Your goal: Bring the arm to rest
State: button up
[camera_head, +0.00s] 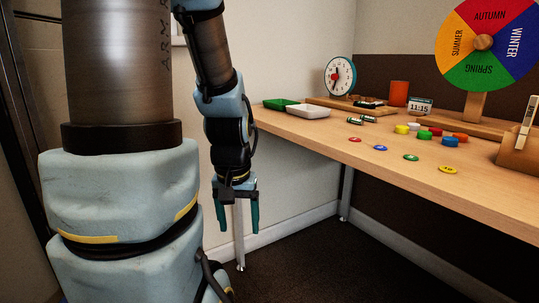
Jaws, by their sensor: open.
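My arm hangs down on the left side of the head view. My gripper (237,218) points downward in front of the table's left end, with its two teal fingers apart and nothing between them. It is clear of the tabletop and touches nothing that I can see. The wooden table (360,146) stands to the right of my gripper.
A table leg (239,245) stands close behind my gripper. Dark floor is clear below.

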notch_tip(320, 180, up, 38)
jog(key=p, duration=3.8)
jog(key=shift+p, duration=0.3)
